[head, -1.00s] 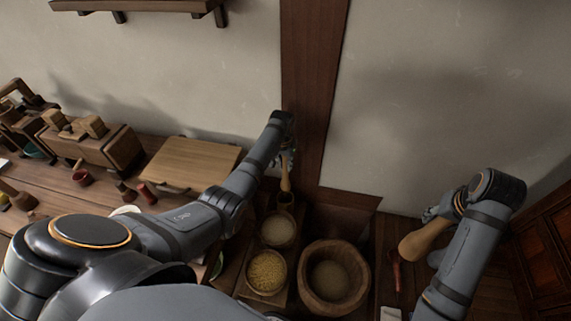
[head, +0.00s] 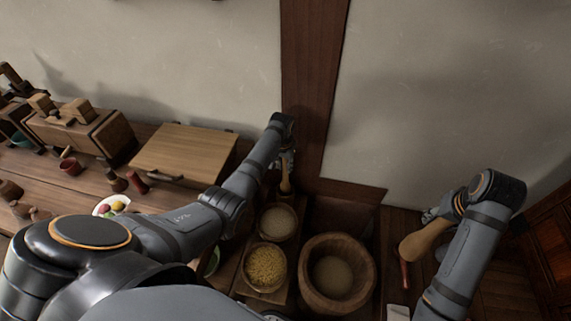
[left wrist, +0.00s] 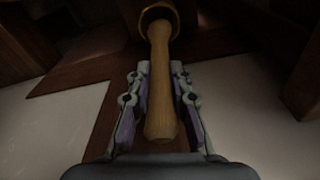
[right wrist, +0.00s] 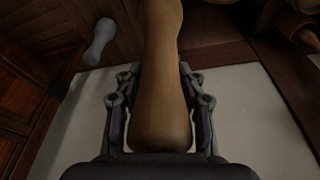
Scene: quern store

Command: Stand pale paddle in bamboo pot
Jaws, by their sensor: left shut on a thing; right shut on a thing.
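The pale paddle (head: 286,181) is a slim wooden handle pointing up near the dark wall post. My left gripper (head: 286,160) is shut on it. In the left wrist view, the handle (left wrist: 160,90) lies between my fingers, and its far end runs into a round, light-rimmed opening (left wrist: 146,16), which looks like the bamboo pot. How deep it reaches is hidden. In the head view the pot (head: 286,198) is barely visible, dark, behind the bowls. My right gripper (head: 443,216) is shut on a thick wooden pestle (head: 424,242), also filling the right wrist view (right wrist: 160,85).
A large wooden mortar (head: 309,290) stands near the middle, beside a bowl of yellow grain (head: 265,268) and a bowl of pale grain (head: 279,222). A wooden board or box (head: 185,153) and several small items cover the left bench. A red-handled tool (head: 405,274) lies at right.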

